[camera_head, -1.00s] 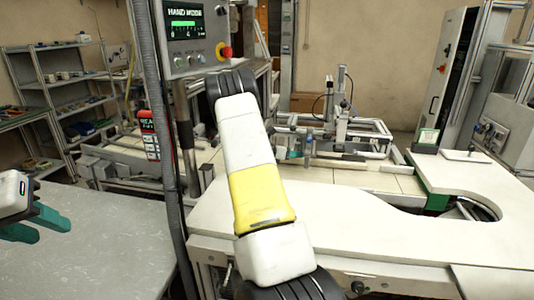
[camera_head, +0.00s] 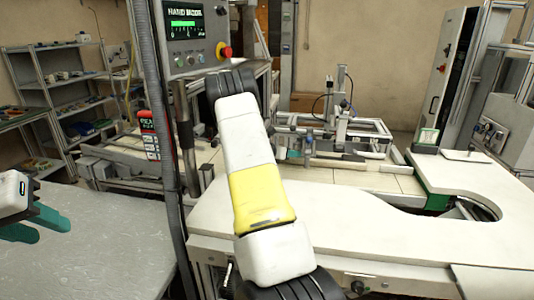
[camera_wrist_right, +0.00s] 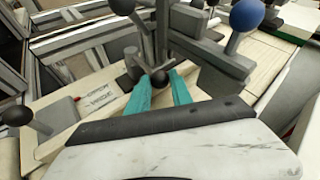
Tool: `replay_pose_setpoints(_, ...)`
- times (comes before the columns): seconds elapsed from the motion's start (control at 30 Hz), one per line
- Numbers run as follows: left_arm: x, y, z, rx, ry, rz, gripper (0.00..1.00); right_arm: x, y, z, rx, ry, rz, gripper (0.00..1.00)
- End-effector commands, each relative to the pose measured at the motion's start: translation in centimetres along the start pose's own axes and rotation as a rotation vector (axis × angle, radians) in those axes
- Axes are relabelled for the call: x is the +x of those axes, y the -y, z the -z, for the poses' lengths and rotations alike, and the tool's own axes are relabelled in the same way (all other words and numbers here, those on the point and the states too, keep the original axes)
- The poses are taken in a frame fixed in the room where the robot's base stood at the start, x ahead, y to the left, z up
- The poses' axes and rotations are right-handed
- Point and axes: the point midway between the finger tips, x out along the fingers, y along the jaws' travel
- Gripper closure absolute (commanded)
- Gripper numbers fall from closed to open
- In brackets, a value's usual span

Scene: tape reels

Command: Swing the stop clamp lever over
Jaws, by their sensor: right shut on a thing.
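In the right wrist view, the two teal fingers of my right gripper (camera_wrist_right: 160,84) are shut on a small black ball knob (camera_wrist_right: 160,78), which looks like the end of the stop clamp lever. The lever's arm behind the knob is mostly hidden by the fingers and grey metal parts. In the head view, the teal tips of my right gripper (camera_head: 287,154) show small at the fixture on the bench, beyond my white and yellow arm. My left gripper (camera_head: 38,225) is at the far left above the grey table, its teal fingers apart and empty.
In the wrist view, a blue ball knob (camera_wrist_right: 247,15) stands beside the grip, with black ball knobs (camera_wrist_right: 15,116) nearby. A grey post with a control box (camera_head: 196,38) stands left of my right arm. The white worktop (camera_head: 350,220) is clear.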

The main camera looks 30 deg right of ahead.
Motion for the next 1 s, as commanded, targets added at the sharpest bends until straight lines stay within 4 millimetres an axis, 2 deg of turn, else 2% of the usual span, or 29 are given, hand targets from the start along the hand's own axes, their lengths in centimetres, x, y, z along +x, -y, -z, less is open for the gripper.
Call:
replay_pose_setpoints(0.73, 0.0, 0.0, 0.0, 0.0, 0.0, 0.0, 0.64, -0.04, -0.06, 0.0, 0.002, -0.001, 0.004, 1.0)
replay_pose_setpoints(1.0, 0.0, 0.0, 0.0, 0.0, 0.0, 0.0, 0.64, -0.4, -0.88, 0.07, 0.033, -0.016, 0.074, 1.0)
